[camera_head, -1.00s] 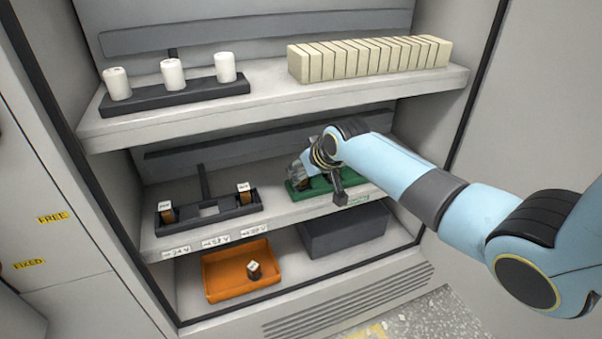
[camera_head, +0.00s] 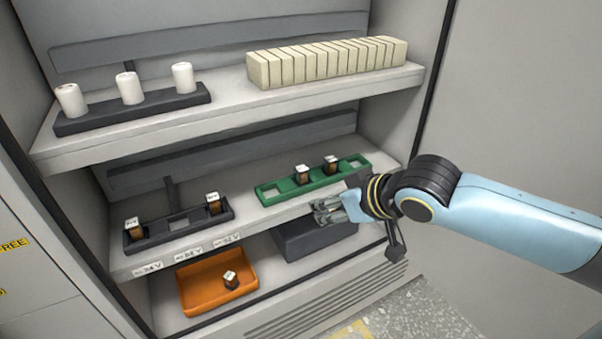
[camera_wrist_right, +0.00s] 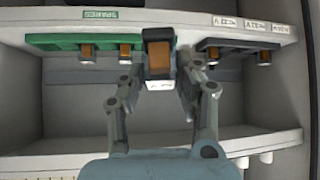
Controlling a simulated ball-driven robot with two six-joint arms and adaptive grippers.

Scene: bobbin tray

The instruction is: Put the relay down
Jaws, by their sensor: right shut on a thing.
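My right gripper (camera_head: 328,211) is in front of the middle shelf, just below and in front of the green rack (camera_head: 270,196). In the wrist view its fingers (camera_wrist_right: 158,88) are shut on a relay (camera_wrist_right: 159,60) with a brown body, dark end and pale face. The fingers hide that relay in the head view. The green rack holds two relays (camera_head: 303,174) (camera_head: 331,165) and has an empty slot at each end. The black rack (camera_head: 160,240) holds a relay at its left (camera_head: 133,229) and right (camera_head: 213,203); its middle slot is empty. My left gripper is not in view.
An orange tray (camera_head: 187,297) on the bottom shelf holds one relay (camera_head: 230,280), tilted. A dark box (camera_head: 300,246) stands beside it. The upper shelf bears white cylinders (camera_head: 127,88) and a row of cream blocks (camera_head: 330,62). Voltage labels (camera_head: 188,254) line the middle shelf edge.

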